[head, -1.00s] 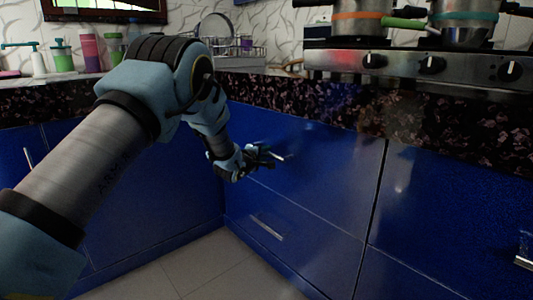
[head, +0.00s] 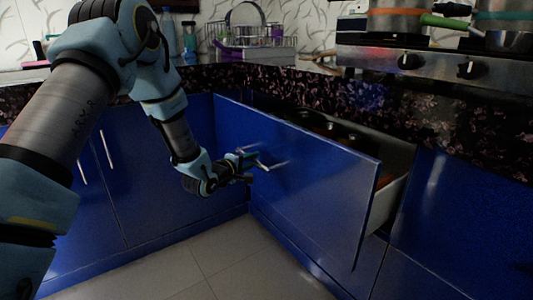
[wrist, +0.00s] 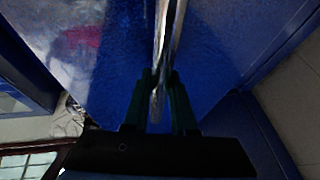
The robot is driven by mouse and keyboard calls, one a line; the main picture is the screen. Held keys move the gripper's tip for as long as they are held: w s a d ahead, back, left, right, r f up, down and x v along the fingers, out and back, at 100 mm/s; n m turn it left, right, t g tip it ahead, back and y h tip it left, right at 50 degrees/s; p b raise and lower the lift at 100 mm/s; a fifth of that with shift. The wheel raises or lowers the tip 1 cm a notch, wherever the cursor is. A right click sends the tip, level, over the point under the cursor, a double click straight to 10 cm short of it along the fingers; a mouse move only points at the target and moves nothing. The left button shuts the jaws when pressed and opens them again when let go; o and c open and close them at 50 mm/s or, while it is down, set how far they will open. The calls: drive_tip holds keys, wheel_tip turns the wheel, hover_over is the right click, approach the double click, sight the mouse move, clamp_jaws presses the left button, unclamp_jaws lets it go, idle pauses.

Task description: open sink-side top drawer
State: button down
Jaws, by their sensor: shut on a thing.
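The top drawer (head: 310,190) has a blue front and stands pulled out from the cabinet in the head view. Its grey inner side and some dark round items inside show behind the front. My gripper (head: 256,163) is at the drawer's metal bar handle (head: 272,166), left of the middle of the front. In the wrist view my gripper (wrist: 158,95) has its two dark fingers on either side of the shiny handle (wrist: 161,40), shut on it.
A speckled dark countertop (head: 330,105) runs above the drawer. A stove (head: 440,66) with pots stands at the right. A dish rack (head: 258,50) stands at the back. Blue cabinet doors (head: 150,180) stand at the left. The tiled floor (head: 200,262) is clear.

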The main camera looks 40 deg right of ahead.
drive_tip(key=w+a+p, duration=0.1)
drive_tip(key=a+p, duration=0.2)
drive_tip(key=a, duration=1.4)
drive_tip(key=shift+a, duration=0.4)
drive_tip(key=c, duration=0.7)
unclamp_jaws()
drive_tip(key=shift+c, duration=0.2)
drive_tip(key=p+v, duration=0.1)
drive_tip(key=v, duration=0.9)
drive_tip(key=shift+a, duration=0.35)
drive_tip(key=shift+s, duration=0.1)
